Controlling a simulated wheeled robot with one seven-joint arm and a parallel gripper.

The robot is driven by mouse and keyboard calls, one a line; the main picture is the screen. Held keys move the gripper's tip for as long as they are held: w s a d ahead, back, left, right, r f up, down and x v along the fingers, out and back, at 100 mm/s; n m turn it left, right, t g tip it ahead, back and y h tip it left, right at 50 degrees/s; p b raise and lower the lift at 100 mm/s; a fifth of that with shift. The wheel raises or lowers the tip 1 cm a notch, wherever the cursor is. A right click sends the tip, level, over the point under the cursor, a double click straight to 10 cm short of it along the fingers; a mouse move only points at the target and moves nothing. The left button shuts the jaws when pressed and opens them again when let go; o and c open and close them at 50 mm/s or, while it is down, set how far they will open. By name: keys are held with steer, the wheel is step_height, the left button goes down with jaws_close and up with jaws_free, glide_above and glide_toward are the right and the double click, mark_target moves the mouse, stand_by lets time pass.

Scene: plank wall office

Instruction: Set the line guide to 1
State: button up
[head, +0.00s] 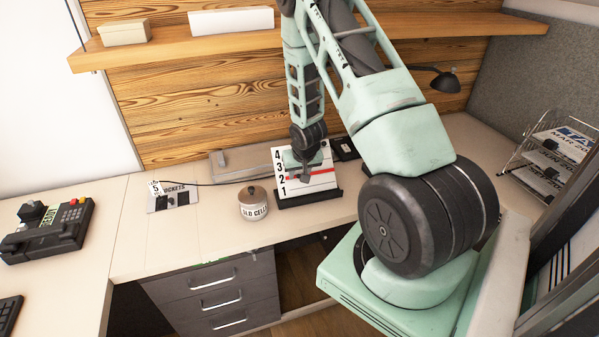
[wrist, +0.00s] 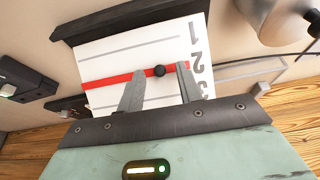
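The white board (head: 298,188) stands on the desk with the numbers 4, 3, 2, 1 down its left edge in the head view. The line guide is a red bar (head: 322,172) across it, level with the 2. In the wrist view the board (wrist: 130,55) appears upside down, and the red bar (wrist: 110,80) carries a small round black knob (wrist: 159,71). My gripper (wrist: 158,78) is open in front of the board. Its two fingers are on either side of the knob, with gaps visible on both sides. In the head view my gripper (head: 303,168) hides part of the board.
Further left are a small socket panel (head: 172,197) with a cable and a desk phone (head: 47,230). A black lamp (head: 440,82) and a wire paper rack (head: 553,150) are to the right. A shelf (head: 180,44) runs above.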

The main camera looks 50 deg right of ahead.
mark_target(300, 192)
jaws_close()
steer(key=f+b, duration=0.1)
steer(key=s+a+f+b, duration=0.1)
steer(key=s+f+b, duration=0.1)
steer(key=shift+a+f, duration=0.2)
steer(key=shift+a, duration=0.05)
steer(key=shift+s+a, duration=0.1)
steer(key=shift+s, duration=0.2)
jaws_free()
steer(key=shift+f, duration=0.1)
steer(key=shift+r, duration=0.2)
steer(key=shift+r, duration=0.35)
steer(key=v, duration=1.6)
steer(key=shift+r, duration=0.2)
steer(key=shift+a, duration=0.1)
